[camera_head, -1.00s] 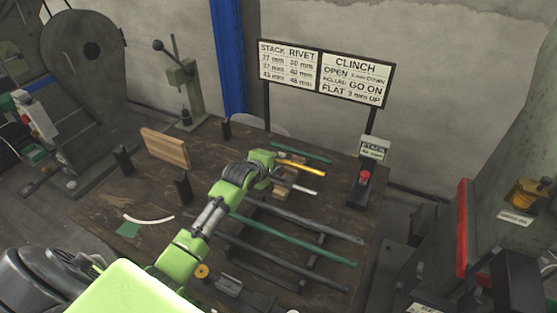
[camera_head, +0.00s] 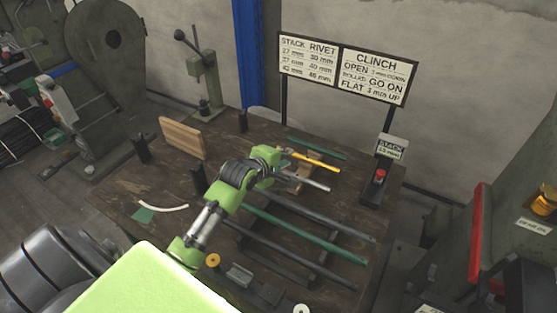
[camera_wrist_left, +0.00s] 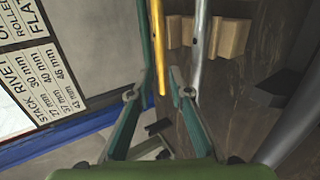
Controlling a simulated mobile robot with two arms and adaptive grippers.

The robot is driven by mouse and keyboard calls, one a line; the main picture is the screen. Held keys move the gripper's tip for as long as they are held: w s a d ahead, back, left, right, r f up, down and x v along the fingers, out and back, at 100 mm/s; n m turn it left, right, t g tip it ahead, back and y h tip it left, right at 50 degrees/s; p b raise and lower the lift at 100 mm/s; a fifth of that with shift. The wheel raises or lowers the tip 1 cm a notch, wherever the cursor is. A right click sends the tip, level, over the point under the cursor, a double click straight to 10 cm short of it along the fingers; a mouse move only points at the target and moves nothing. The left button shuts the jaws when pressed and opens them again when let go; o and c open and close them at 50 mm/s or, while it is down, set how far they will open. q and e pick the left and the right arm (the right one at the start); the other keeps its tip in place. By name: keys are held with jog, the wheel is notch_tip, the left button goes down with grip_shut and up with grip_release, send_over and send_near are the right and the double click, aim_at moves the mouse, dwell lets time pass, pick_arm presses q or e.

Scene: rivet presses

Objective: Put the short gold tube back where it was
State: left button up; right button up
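The short gold tube (camera_head: 318,162) lies at the far end of a notched wooden rest (camera_head: 294,187), between a green tube (camera_head: 318,147) behind it and a silver tube (camera_head: 308,181) in front. My left gripper (camera_head: 284,155) is at the tube's left end. In the left wrist view my left gripper (camera_wrist_left: 158,82) is open, with its fingers on either side of the near end of the gold tube (camera_wrist_left: 160,45) and small gaps showing. Whether a finger touches it is hard to tell. The wooden rest (camera_wrist_left: 231,38) shows beyond. My right gripper is out of view.
Long dark and green bars (camera_head: 305,235) lie across the table in front. A stand with a red button (camera_head: 380,176) is at the right. A sign (camera_head: 343,68) stands behind. A wooden board (camera_head: 182,138) and dark posts stand at the left.

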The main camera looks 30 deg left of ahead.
pick_arm(q)
jog(key=shift+v, duration=2.55)
